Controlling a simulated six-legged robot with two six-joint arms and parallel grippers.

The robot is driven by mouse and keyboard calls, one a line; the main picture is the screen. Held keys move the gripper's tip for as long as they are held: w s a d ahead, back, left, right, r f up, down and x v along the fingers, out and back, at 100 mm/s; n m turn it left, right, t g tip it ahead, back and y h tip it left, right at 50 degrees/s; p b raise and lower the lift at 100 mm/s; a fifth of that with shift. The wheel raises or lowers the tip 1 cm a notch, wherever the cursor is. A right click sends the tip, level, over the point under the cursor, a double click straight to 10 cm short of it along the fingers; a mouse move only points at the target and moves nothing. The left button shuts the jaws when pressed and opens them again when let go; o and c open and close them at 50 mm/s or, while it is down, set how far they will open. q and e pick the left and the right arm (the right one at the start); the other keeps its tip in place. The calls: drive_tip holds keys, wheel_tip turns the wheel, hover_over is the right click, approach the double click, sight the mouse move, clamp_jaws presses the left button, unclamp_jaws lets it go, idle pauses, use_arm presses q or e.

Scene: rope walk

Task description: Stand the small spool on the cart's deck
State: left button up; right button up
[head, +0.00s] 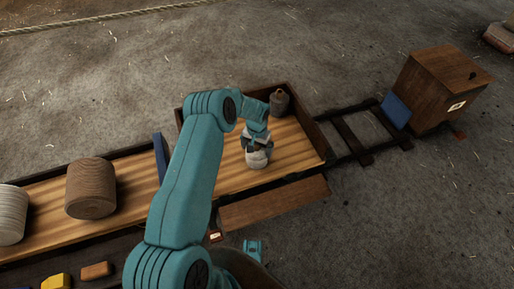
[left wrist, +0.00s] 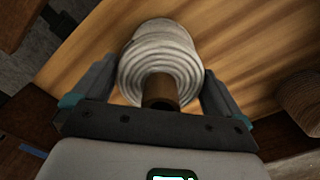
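The small spool (head: 258,159), pale and wound, is upright or nearly so over the striped wooden deck (head: 292,150) of the dark-rimmed cart. It also shows in the left wrist view (left wrist: 158,45), with its brown core end towards the camera. My left gripper (head: 257,139) is at the spool's upper end, with one finger on each side against the winding. I cannot tell whether the spool's base touches the deck.
A dark bottle-like thing (head: 279,102) stands in the deck's far corner. A brown spool (head: 90,188) and a white spool (head: 10,215) stand on a wooden bed at left, beyond a blue board (head: 160,157). Rails (head: 352,138) run right to a wooden box (head: 442,88).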

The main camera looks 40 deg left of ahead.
use_arm(q)
wheel_tip(320, 180, up, 12)
drive_tip(key=p, duration=0.4)
drive_tip(key=s+d+f+m+h, duration=0.1)
drive_tip(key=s+d+f+h, duration=0.15)
drive_tip(key=d, duration=0.65)
drive_tip(key=s+d+f+h, duration=0.1)
drive_tip(key=s+d+f, duration=0.25)
drive_tip(key=d, duration=0.55)
drive_tip(key=s+d+r, duration=0.1)
drive_tip(key=s+d, duration=1.1)
drive_tip(key=s, duration=0.5)
drive_tip(key=shift+s+d, duration=0.2)
drive_tip(key=shift+d, duration=0.05)
drive_tip(key=shift+h, duration=0.25)
